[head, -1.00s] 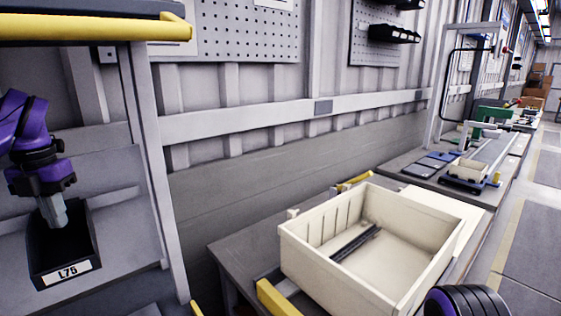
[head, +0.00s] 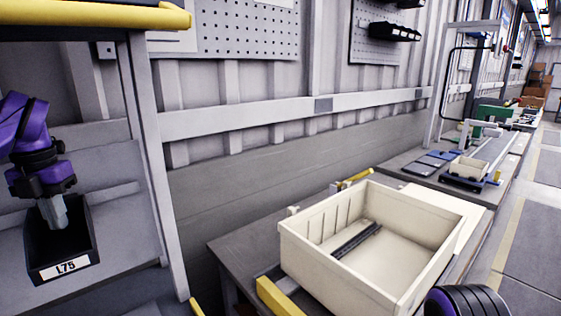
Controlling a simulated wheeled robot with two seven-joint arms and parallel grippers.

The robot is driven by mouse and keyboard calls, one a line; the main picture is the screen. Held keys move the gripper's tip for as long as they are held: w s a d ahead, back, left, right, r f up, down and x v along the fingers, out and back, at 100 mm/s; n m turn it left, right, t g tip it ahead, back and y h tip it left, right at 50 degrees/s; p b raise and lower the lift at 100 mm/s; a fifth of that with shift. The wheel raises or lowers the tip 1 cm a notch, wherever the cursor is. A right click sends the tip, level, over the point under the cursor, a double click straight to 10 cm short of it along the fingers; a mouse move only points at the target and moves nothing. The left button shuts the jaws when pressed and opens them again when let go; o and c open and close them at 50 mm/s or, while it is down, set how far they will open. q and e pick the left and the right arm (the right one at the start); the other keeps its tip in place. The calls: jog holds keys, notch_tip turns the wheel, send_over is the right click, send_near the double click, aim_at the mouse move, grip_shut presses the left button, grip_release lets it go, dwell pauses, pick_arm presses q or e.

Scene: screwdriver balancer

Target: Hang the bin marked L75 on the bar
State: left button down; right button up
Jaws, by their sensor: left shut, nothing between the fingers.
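The black bin marked L75 (head: 80,239) is at the lower left, its white label facing me. My left gripper (head: 55,213) comes down into the bin's open top with its grey fingers together. I see nothing held between them; the fingertips are partly hidden inside the bin. The bin appears to sit on a grey sloped surface. A yellow bar (head: 90,18) runs across the top left, above and apart from the bin; I cannot tell whether it is the bar named in the task. My right gripper is not in view.
A cream open box (head: 330,280) with dark strips inside stands on a grey bench (head: 237,247) at the lower centre. A grey upright post (head: 150,160) stands right of the bin. A pegboard (head: 245,30) and a long wall beam (head: 255,115) are behind.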

pick_arm(q)
jog(key=shift+f+b, duration=0.6)
jog(key=shift+f, duration=0.2)
dwell(0.8)
notch_tip(320, 180, up, 2)
jog(key=shift+r+p, duration=0.1)
jog(key=shift+p, duration=1)
notch_tip(320, 180, up, 3)
jog(key=p, duration=0.3)
